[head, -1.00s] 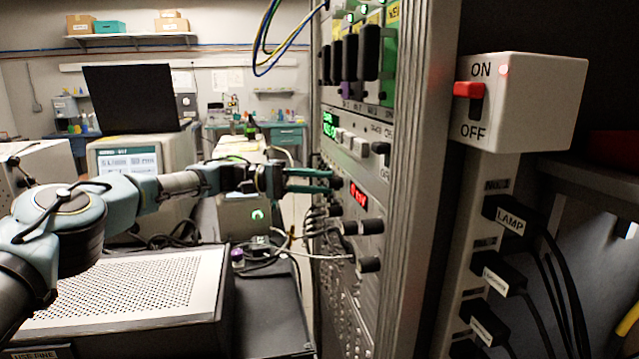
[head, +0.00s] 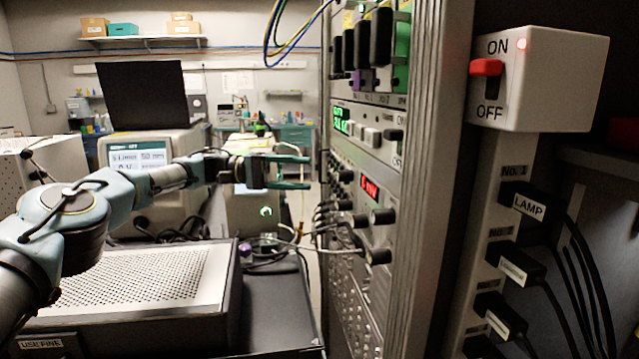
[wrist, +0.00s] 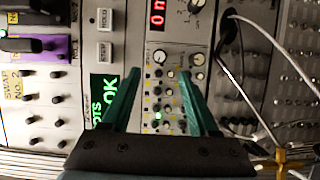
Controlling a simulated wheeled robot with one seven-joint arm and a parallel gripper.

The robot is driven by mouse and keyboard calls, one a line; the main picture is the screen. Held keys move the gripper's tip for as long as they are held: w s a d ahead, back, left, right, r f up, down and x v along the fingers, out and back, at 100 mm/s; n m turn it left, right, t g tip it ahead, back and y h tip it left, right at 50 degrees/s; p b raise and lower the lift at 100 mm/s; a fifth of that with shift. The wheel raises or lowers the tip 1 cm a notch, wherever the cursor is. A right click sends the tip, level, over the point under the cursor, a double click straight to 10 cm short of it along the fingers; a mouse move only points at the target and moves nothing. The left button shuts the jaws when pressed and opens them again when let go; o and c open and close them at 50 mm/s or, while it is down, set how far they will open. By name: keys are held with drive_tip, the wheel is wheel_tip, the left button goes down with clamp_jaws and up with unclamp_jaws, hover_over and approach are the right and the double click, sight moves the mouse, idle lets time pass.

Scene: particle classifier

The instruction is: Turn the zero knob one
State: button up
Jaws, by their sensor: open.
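My gripper (head: 309,172) is open and empty. Its teal fingers point right at the instrument rack panel, with a gap between tips and panel. In the wrist view the gripper (wrist: 159,76) faces a pale module with a red display (wrist: 158,14), several small knobs and a lit green lamp. Round knobs such as one upper knob (wrist: 198,59) and another (wrist: 160,55) sit just beyond the fingertips. No label reading zero is legible, so I cannot tell which knob is the zero knob. In the head view the red display (head: 370,188) has black knobs (head: 383,216) near it.
Cables hang from the rack's lower front (head: 330,228). A white ON/OFF switch box (head: 545,85) and plugs are on the right. A perforated-top box (head: 130,280) stands below my arm. A white cable (wrist: 255,35) crosses the panel in the wrist view.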

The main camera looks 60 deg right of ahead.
drive_tip(key=shift+v, duration=1.9)
